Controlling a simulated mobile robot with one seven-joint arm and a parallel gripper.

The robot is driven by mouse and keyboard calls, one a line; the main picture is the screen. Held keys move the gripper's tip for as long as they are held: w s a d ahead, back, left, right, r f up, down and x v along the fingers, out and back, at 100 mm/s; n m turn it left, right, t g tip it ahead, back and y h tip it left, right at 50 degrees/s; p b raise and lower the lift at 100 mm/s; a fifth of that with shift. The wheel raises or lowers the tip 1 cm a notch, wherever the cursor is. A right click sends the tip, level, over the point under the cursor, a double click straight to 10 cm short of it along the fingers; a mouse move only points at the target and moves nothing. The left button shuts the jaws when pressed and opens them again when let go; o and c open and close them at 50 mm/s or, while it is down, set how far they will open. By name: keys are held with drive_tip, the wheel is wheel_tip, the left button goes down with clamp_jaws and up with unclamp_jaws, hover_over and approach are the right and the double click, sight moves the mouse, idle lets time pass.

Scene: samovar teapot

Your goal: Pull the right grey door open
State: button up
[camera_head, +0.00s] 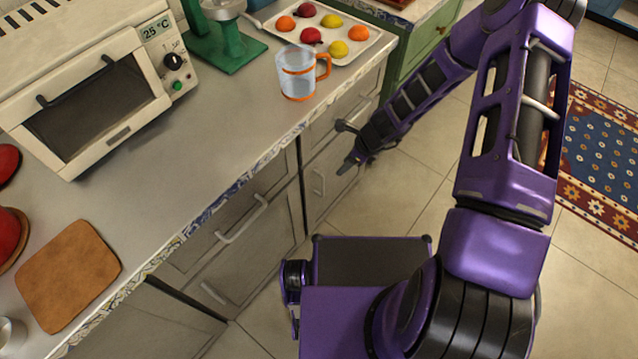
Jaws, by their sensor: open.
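The right grey door (316,205) is in the lower front of the counter, under a grey drawer front. It looks shut, and a short light handle (320,182) shows on it. My gripper (342,148) is just to the right of and above that handle in the picture, in front of the grey fronts. Its two dark fingers are spread apart with nothing between them. The gripper and forearm hide part of the door's right side. I cannot tell whether a finger touches the door; the handle looks apart from the fingers.
Grey drawers with a long handle (242,218) are left of the door. The counter (205,150) above holds a clear mug (297,75), a fruit tray (352,35), a toaster oven (95,85) and a wooden board (68,275). Tiled floor (400,195) is open at the right, before a patterned rug (600,150).

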drive_tip(key=b, duration=0.2)
hover_over(323, 195)
drive_tip(key=f, duration=1.6)
drive_tip(key=shift+w, duration=0.3)
drive_tip(key=shift+c, duration=0.3)
clamp_jaws()
